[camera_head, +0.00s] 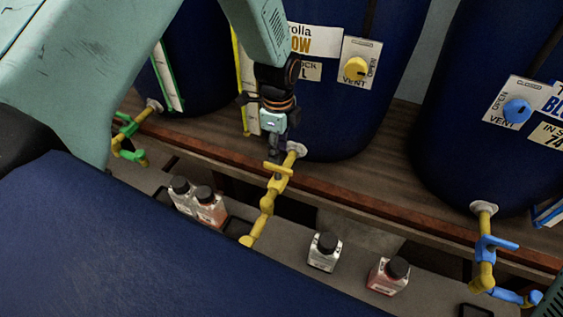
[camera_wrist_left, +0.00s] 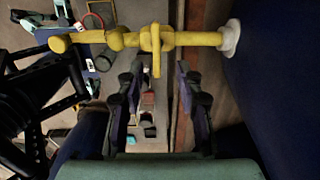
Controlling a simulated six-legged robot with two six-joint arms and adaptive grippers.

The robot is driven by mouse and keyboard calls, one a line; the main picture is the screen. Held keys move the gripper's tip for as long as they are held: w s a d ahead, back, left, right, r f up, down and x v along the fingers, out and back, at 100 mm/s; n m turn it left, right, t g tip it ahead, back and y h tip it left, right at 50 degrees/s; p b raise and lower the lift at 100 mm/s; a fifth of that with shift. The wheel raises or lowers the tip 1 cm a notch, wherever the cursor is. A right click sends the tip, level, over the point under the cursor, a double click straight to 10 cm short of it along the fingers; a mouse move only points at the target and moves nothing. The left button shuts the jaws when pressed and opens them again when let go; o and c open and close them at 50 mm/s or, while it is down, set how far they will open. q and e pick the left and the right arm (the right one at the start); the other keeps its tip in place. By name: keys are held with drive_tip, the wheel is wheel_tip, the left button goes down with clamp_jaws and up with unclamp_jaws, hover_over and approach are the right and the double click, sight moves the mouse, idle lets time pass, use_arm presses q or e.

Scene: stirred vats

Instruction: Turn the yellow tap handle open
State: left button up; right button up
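The yellow tap handle (camera_head: 284,171) sits on the yellow pipe (camera_head: 266,203) that comes out of the middle blue vat (camera_head: 330,125). The handle lies crosswise to the pipe. My left gripper (camera_head: 276,156) is just above the handle, pointing down at it, and partly covers it in the head view. In the left wrist view, the gripper (camera_wrist_left: 159,76) is open, its two fingers apart. The handle (camera_wrist_left: 156,38) shows between and just beyond the fingertips; I cannot tell whether they touch it.
A green tap (camera_head: 128,140) is at the left and a blue tap (camera_head: 486,262) at the right. Small capped bottles (camera_head: 324,251) stand on the grey surface below the wooden ledge (camera_head: 400,215). A yellow vent knob (camera_head: 355,68) is on the middle vat.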

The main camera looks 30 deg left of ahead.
sight(278, 166)
use_arm(q)
drive_tip(key=f, duration=0.7)
drive_tip(key=shift+s+f, duration=0.25)
drive_tip(key=shift+f, duration=0.05)
drive_tip(key=shift+s, duration=0.1)
drive_tip(key=shift+r, duration=0.1)
drive_tip(key=c, duration=0.4)
clamp_jaws()
